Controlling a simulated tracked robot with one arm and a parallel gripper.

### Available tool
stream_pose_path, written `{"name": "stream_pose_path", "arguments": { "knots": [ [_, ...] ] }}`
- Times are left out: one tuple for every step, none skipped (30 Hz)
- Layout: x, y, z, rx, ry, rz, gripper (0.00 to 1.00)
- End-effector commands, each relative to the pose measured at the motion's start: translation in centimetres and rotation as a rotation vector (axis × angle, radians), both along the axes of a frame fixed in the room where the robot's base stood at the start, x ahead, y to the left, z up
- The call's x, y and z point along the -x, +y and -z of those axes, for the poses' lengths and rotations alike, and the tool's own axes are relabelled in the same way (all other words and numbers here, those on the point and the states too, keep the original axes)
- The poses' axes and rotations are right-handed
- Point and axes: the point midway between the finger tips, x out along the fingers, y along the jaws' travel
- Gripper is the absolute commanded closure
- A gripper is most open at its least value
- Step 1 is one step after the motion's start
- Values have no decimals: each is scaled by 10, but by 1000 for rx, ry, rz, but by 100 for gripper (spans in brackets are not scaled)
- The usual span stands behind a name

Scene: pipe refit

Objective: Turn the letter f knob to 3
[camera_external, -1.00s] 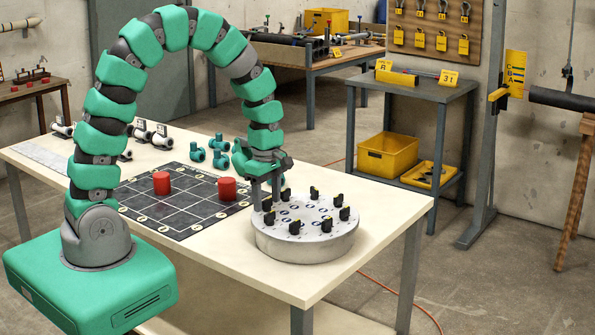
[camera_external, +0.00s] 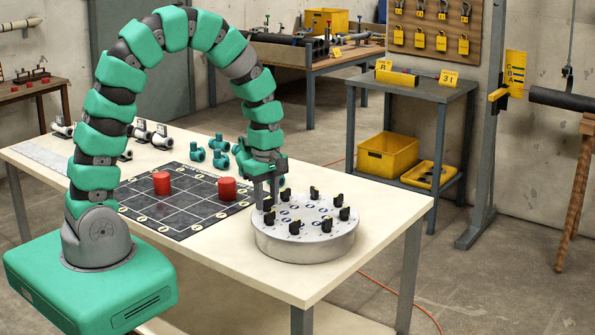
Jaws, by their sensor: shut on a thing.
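A round grey drum (camera_external: 303,246) stands on the right part of the white table, with a ring of several black knobs on its pale top. The letters by the knobs are too small to read, so I cannot tell which one is f. My gripper (camera_external: 266,205) points down at the left edge of the drum's top. Its fingers are shut on a black knob (camera_external: 268,217), which shows just below the fingertips. The knob's pointer setting cannot be made out.
A dark grid board (camera_external: 185,222) with two red cylinders (camera_external: 161,183) lies left of the drum. Several teal pipe fittings (camera_external: 220,143) stand behind it. The table's front right corner is clear.

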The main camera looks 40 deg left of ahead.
Motion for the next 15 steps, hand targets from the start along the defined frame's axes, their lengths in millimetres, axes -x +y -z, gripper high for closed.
{"name": "stream_pose_path", "arguments": {
  "knots": [
    [-1,0,0,1,-2,35,89],
    [-1,0,0,2,-3,61,89],
    [-1,-1,0,2,-3,97,89],
    [-1,-1,0,2,-3,124,89],
    [-1,-1,0,2,-3,152,89],
    [-1,-1,0,2,-3,191,89],
    [-1,-1,0,2,-3,220,89],
    [-1,-1,0,1,-2,248,89],
    [-1,-1,0,2,-3,287,89],
    [-1,-1,0,2,-2,315,89],
    [-1,-1,0,2,-2,344,89],
    [-1,-1,0,2,-2,382,89],
    [-1,-1,0,2,-2,411,89],
    [-1,-1,0,2,-2,439,89],
    [-1,-1,0,2,-2,477,89]
  ]
}}
